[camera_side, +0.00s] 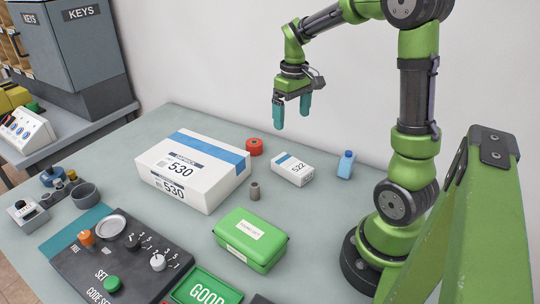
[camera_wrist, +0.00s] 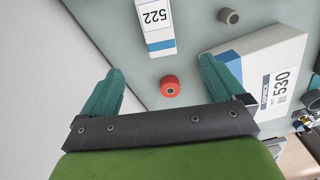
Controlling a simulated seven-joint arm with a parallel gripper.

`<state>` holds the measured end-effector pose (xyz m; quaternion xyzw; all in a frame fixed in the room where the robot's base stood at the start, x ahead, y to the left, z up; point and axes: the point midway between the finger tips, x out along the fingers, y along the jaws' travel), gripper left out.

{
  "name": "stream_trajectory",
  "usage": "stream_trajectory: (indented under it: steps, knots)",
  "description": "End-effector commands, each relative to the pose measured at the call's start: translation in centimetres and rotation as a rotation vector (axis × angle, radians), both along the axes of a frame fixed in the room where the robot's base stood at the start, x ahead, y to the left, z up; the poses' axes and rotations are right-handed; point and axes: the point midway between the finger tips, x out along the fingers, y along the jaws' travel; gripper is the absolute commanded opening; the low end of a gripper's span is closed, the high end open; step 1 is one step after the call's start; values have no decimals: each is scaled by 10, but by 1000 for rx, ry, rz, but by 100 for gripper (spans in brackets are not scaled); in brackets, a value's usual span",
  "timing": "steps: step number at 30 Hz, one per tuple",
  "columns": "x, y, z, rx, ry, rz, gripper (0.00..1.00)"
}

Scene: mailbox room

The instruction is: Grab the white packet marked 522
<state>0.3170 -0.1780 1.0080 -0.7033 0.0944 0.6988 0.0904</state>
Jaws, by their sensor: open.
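The white packet marked 522 (camera_side: 292,169) lies flat on the table, right of the large white box, with a blue band at one end. It also shows at the top of the wrist view (camera_wrist: 154,22), upside down and partly cut off by the frame edge. My gripper (camera_side: 292,115) is open and empty, raised above the table behind the packet in the side view. In the wrist view its two teal fingers (camera_wrist: 160,88) are spread apart, with table and a red roll between them. The packet is beyond the fingertips, not touching them.
A white box marked 530 (camera_side: 194,170) stands left of the packet. A red roll (camera_side: 254,147), a small grey cylinder (camera_side: 254,191) and a blue bottle (camera_side: 346,164) are near it. A green case (camera_side: 250,239) and a control panel (camera_side: 120,262) lie nearer the camera.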

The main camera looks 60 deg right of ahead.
Motion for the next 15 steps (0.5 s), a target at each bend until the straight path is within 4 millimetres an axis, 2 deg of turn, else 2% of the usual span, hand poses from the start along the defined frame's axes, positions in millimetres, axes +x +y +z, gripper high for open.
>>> stream_trajectory:
  steps: [5, 15]
  knots:
    - [-3, 3, -21, 9, 12, 31, 96]
    - [-4, 3, -93, 10, 12, 27, 96]
